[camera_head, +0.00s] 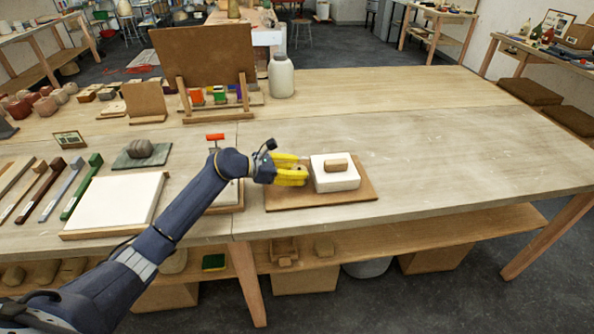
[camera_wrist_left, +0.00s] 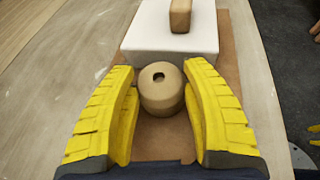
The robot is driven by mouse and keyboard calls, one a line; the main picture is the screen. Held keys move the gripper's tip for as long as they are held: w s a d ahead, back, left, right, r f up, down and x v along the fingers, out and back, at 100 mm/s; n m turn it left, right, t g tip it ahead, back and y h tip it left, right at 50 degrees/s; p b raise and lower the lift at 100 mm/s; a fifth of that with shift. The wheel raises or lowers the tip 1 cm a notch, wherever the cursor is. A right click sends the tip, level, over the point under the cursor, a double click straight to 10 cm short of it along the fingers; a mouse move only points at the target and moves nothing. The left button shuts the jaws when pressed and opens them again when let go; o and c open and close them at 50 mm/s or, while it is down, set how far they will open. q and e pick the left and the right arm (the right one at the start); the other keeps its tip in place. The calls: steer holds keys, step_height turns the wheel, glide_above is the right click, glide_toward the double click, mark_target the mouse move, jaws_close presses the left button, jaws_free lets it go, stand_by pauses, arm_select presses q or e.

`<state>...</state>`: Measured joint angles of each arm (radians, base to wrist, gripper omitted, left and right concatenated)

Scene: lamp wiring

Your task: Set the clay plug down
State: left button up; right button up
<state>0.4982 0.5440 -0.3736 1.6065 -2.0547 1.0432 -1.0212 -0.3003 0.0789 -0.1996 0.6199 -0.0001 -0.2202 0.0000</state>
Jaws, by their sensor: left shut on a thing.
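The clay plug (camera_wrist_left: 161,90) is a rounded tan piece with a small dark hole in its top. It sits between the yellow fingers of my left gripper (camera_wrist_left: 164,78), which is shut on it. In the head view my left gripper (camera_head: 303,170) is over the left part of a brown board (camera_head: 345,196), just left of a white block (camera_head: 330,181). The block also shows in the wrist view (camera_wrist_left: 150,42), just beyond the plug. Whether the plug's underside touches the board is hard to tell.
A tan wooden piece (camera_head: 336,165) lies on top of the white block. The table is clear to the right of the board. On the left are a white slab (camera_head: 115,203), a grey lump on a mat (camera_head: 141,149) and several tools. A brown panel (camera_head: 205,57) stands behind.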

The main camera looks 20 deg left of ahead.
arm_select(q)
steer(key=shift+f, duration=0.1)
steer(key=o, duration=1.5)
steer(key=shift+s+a+r, duration=0.1)
steer(key=shift+a+r, duration=0.05)
steer(key=shift+r, duration=0.05)
steer(key=v, duration=1.1)
steer(key=shift+s+a+r, duration=0.1)
steer(key=shift+s+a, duration=0.05)
steer(key=shift+a, duration=0.05)
